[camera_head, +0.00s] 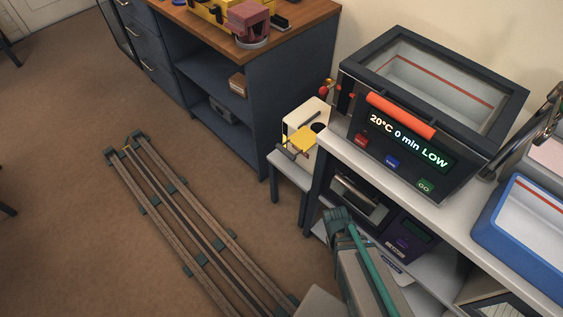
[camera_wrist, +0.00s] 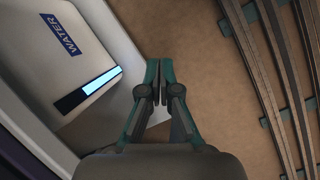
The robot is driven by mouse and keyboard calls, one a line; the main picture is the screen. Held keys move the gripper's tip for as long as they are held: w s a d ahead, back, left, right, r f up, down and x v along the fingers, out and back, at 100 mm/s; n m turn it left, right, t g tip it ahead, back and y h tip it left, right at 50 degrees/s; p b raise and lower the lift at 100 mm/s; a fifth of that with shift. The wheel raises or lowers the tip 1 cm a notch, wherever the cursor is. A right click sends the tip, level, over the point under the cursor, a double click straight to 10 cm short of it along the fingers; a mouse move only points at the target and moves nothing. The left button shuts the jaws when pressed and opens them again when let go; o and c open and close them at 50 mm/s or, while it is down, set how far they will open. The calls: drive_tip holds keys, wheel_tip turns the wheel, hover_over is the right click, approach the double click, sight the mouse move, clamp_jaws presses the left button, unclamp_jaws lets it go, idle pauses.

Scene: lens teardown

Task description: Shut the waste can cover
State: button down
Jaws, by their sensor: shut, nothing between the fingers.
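I cannot make out a waste can or its cover for certain in either view. My gripper (camera_wrist: 158,82) is shut and empty in the wrist view, its two teal-tipped fingers together. It is beside a pale box with a blue WATER label (camera_wrist: 66,38) and a lit cyan strip, with brown floor to the right. In the head view, my grey and teal arm is at the bottom centre, by the shelf unit. A cream box with a yellow flap (camera_head: 303,140) stands on a small grey stool.
A heater box with an orange handle (camera_head: 400,115) and a blue tray (camera_head: 525,230) stand on the white bench at right. A purple box (camera_head: 408,238) is on the shelf below. My rails run along the floor. A dark cabinet (camera_head: 285,90) stands behind; the left floor is open.

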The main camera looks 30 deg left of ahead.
drive_tip(key=a+r+n+t+b, duration=0.2)
drive_tip(key=a+r+n+t, duration=0.15)
drive_tip(key=a, duration=0.55)
drive_tip(key=s+a+r+n+t+b, duration=0.1)
drive_tip(key=a+r+n+t+b, duration=0.15)
drive_tip(key=a+n, duration=0.45)
drive_tip(key=a+r+n+t+b, duration=0.2)
drive_tip(key=a+r+t+b, duration=0.15)
drive_tip(key=a, duration=0.75)
drive_tip(key=s+a+r+n+t+y+b, duration=0.25)
drive_tip(key=s+a+r+n, duration=0.3)
drive_tip(key=a+r, duration=0.35)
drive_tip(key=n+t+h, duration=0.2)
drive_tip(key=n+t, duration=0.2)
drive_tip(key=n, duration=0.2)
approach(284, 153)
drive_tip(key=shift+y, duration=0.25)
drive_tip(key=b+x, duration=0.2)
drive_tip(key=x, duration=0.5)
drive_tip(key=shift+w+d, duration=0.1)
drive_tip(key=shift+d, duration=0.05)
